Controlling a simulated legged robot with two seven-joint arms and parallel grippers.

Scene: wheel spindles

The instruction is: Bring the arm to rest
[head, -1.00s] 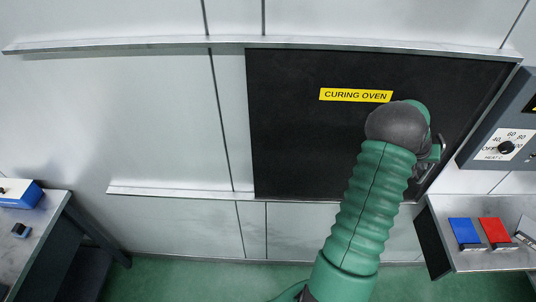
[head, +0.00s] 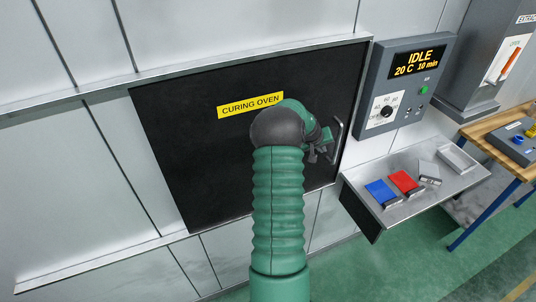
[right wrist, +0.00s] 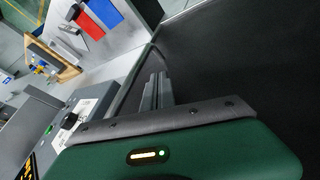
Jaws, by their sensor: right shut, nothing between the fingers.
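My right arm (head: 278,200) reaches up from the bottom in the head view, in front of the black curing oven door (head: 190,150). My right gripper (head: 318,154) is at the arm's far end, small and partly hidden behind the wrist, just left of the door's metal handle (head: 337,138). In the right wrist view the gripper's fingers (right wrist: 156,92) are together with nothing between them, near the dark door surface (right wrist: 240,60). I cannot tell whether they touch the door. My left gripper is not in view.
A control panel (head: 412,75) reading IDLE, 20 C, 10 min hangs right of the oven. A metal shelf (head: 432,197) below it holds blue (head: 381,193) and red (head: 405,182) blocks and grey pieces. A wooden bench (head: 490,128) stands at far right. Green floor is open below.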

